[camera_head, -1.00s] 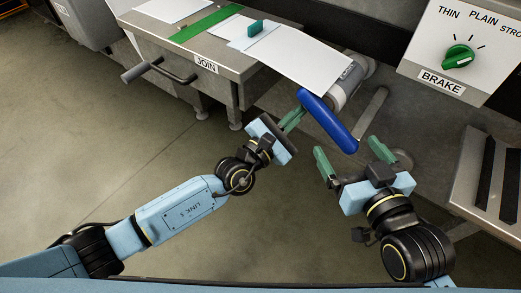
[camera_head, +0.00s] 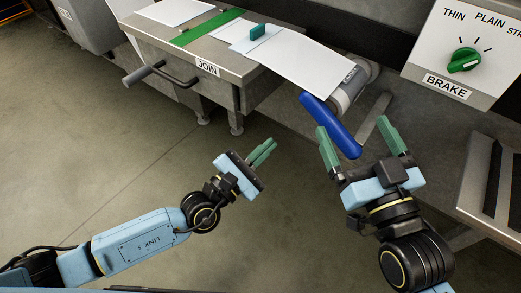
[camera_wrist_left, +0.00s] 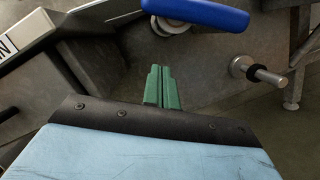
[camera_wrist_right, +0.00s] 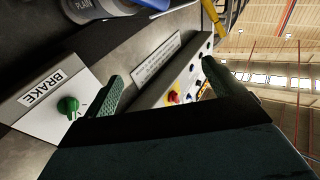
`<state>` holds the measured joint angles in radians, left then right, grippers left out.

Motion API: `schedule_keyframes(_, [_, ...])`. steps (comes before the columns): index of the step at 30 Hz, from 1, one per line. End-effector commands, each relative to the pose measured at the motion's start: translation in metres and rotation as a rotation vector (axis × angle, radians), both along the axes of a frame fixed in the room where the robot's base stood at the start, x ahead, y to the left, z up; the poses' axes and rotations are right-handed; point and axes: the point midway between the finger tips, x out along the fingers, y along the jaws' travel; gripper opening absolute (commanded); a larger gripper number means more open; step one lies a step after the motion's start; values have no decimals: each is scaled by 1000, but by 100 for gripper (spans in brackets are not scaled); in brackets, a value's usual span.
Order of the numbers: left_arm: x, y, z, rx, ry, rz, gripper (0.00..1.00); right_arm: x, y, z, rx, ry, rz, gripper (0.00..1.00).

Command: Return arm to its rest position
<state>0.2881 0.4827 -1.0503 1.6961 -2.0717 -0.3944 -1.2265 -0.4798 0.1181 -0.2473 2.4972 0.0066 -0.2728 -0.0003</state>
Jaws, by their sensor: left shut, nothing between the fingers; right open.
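My left gripper (camera_head: 264,151) is shut and empty, out over the floor in front of the bench. Its two green fingers lie together in the left wrist view (camera_wrist_left: 161,88). My right gripper (camera_head: 359,138) is open and empty. In the head view its left finger overlaps the lower part of a blue handle (camera_head: 325,120); I cannot tell whether they touch. The blue handle also shows at the top of the left wrist view (camera_wrist_left: 205,12), apart from the left fingers. In the right wrist view the open fingers (camera_wrist_right: 160,85) have nothing between them.
The bench marked JOIN (camera_head: 207,67) has a crank handle (camera_head: 160,75) on its front. A white sheet (camera_head: 305,66) runs to a grey roller (camera_head: 348,92). The brake panel (camera_head: 460,55) with a green knob (camera_head: 465,60) stands at right. Open floor (camera_head: 100,150) lies at left.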

Motion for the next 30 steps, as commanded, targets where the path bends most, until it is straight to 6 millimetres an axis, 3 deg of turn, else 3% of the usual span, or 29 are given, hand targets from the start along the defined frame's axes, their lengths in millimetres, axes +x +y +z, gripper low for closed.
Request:
schedule_keyframes(6, [-10,9,-3,-1,1,0,0,1,-1,-7,-12,38,-3,93])
schedule_keyframes(23, [-10,10,-1,-19,10,4,0,1,-1,-8,-15,44,-4,93])
schedule_keyframes(26, [-8,15,10,-143,72,39,0,2,-3,-17,-27,86,-6,93])
schedule_keyframes(30, [0,46,38,-564,269,157,0,1,-8,-47,-70,227,-17,93])
